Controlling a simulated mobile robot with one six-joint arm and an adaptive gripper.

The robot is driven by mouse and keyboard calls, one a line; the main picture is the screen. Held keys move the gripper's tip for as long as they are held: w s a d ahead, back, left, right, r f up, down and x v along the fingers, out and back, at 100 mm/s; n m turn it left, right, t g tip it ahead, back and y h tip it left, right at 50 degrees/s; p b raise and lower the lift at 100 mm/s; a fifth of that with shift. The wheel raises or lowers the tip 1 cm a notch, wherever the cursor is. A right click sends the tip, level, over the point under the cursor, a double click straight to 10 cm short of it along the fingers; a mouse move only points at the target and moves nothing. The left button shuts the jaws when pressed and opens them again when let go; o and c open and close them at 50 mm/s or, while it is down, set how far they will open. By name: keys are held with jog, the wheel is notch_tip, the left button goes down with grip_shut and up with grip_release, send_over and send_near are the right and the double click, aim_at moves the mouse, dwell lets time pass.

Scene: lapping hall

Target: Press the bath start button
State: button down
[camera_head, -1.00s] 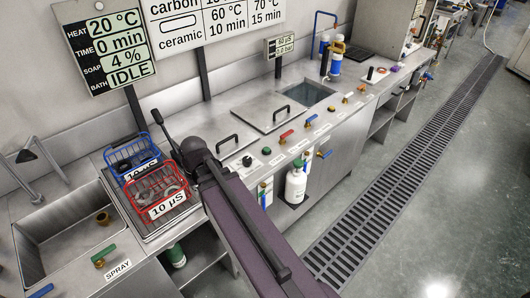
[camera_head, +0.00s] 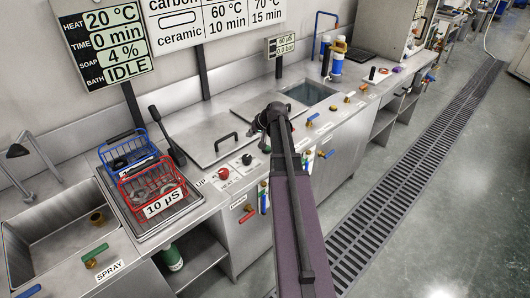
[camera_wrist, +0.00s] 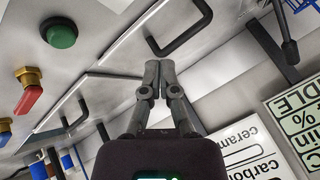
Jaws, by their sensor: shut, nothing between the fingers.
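A round green button (camera_wrist: 60,33) with a dark collar sits on the steel counter in the upper left of the wrist view. In the head view my arm covers most of its area. My gripper (camera_wrist: 158,80) is shut and empty, its fingertips together, to the right of the button in the wrist view and apart from it. The status display (camera_head: 105,45) reads 20 °C, 0 min, 4 %, bath IDLE.
A red knob (camera_head: 223,173) and a black knob (camera_head: 247,159) are left of my arm. A steel lid (camera_head: 215,140) with a black handle lies behind them. Red (camera_head: 152,187) and blue (camera_head: 122,150) baskets stand at left. A brass valve with a red lever (camera_wrist: 28,90) is near the button.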

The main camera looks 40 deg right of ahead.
jog(key=m+t, duration=0.1)
jog(key=t, duration=0.1)
send_over(268, 148)
jog(key=shift+w+r+h+b, duration=0.1)
jog(key=shift+r+h+b, duration=0.05)
jog(key=shift+h+b, duration=0.25)
notch_tip(268, 148, down, 9)
jog(key=b, duration=0.8)
jog(key=shift+r+b, duration=0.1)
jog(key=shift+b, duration=0.25)
jog(key=shift+f, duration=0.25)
dwell(1.1)
jog(key=shift+f+b, duration=0.2)
jog(key=shift+b, duration=0.25)
jog(key=shift+a+f+b, duration=0.1)
jog(key=shift+f+b, duration=0.4)
dwell(0.9)
jog(key=shift+r, duration=0.2)
jog(key=shift+r+p, duration=0.75)
jog(key=shift+p, duration=0.2)
